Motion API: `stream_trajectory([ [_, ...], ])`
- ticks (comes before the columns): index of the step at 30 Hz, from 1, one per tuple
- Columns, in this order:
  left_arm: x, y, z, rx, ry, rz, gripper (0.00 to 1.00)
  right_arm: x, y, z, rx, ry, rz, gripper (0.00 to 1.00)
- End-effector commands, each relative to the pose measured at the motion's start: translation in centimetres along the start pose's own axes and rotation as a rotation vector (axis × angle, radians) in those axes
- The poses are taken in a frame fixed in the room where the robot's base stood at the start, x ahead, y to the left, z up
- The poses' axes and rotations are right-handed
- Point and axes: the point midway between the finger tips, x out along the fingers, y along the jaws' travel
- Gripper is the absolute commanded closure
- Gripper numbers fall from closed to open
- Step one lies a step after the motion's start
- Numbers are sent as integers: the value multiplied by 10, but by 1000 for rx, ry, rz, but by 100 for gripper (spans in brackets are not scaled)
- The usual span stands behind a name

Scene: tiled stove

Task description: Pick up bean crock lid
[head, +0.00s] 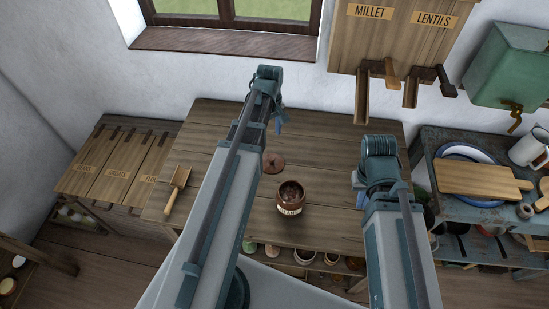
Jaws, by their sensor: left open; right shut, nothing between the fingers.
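The bean crock lid (275,165) is a round brown disc with a small knob. It lies on the wooden table, just behind the crock and apart from it. The bean crock (290,208) is brown with a pale label and stands uncovered, with dark contents showing. My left gripper (279,126) is open, beyond the lid and high in the view; my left arm passes close by the lid's left side. My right gripper (361,199) is shut and empty, right of the crock and mostly hidden by its own arm.
A wooden scoop (177,190) lies at the table's left. Labelled bins (115,165) stand further left. MILLET and LENTILS dispensers (395,45) hang on the wall. A side table at right holds a cutting board (480,180).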

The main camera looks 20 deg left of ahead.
Motion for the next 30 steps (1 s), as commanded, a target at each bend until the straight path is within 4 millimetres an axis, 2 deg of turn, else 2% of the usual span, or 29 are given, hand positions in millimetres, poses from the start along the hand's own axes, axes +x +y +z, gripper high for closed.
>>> stream_trajectory([
  [8, 15, 0, 0, 1, 0, 0, 38, 15, -2, -1, 0, 0, 0, 100],
  [24, 85, 1, 0, 1, 0, 0, 38, 84, -8, -5, 1, 0, 0, 100],
  [30, 87, 1, 0, 1, 0, 0, 38, 86, -8, -5, 1, 0, 0, 100],
])
